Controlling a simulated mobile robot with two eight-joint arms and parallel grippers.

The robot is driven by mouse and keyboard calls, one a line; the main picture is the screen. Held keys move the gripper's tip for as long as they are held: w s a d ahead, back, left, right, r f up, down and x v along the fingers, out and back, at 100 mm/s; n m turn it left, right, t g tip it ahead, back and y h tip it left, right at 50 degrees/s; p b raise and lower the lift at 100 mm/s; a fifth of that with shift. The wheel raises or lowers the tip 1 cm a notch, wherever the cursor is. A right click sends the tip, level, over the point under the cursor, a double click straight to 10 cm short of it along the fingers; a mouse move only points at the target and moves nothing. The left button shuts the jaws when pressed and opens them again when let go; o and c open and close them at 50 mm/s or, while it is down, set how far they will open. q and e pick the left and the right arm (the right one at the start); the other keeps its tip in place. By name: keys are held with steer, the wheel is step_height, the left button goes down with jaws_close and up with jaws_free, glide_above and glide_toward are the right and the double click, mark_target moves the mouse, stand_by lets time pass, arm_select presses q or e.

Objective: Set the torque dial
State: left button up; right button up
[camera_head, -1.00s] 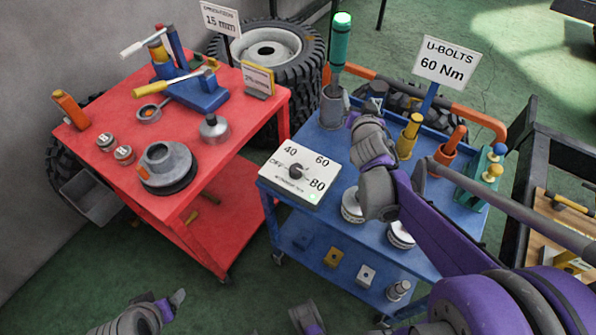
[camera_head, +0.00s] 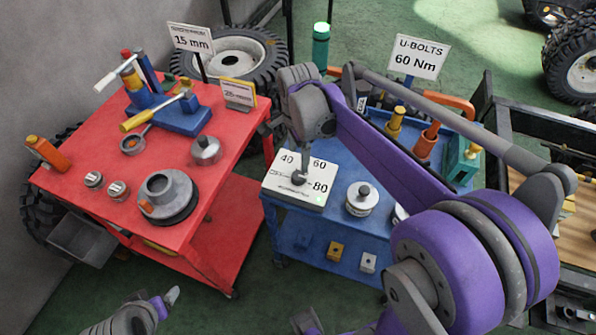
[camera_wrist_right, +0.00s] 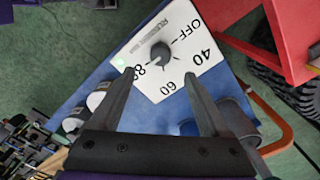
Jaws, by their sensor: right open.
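The torque dial box (camera_head: 285,196) is a white panel on the blue cart, marked OFF, 40, 60 and 80, with a dark round knob (camera_head: 299,179). In the right wrist view the knob (camera_wrist_right: 160,52) lies just beyond my fingertips; its setting is too unclear to read. A green lamp (camera_wrist_right: 119,62) glows on the panel. My right gripper (camera_head: 305,166) is above the panel, pointing down; the wrist view shows its fingers (camera_wrist_right: 158,77) open and empty. My left gripper (camera_head: 172,296) is low at the bottom left, away from the carts. A sign (camera_head: 420,57) reads "U-BOLTS 60 Nm".
The blue cart (camera_head: 300,238) also holds a lidded tin (camera_head: 362,199), an orange-handled tool (camera_head: 428,138) and a green holder (camera_head: 460,160).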

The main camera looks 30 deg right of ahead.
mark_target(298, 175)
step_height(298, 175, down, 9)
steer(key=shift+r+b, duration=0.2)
steer(key=shift+b, duration=0.1)
jaws_close()
stand_by(0.4)
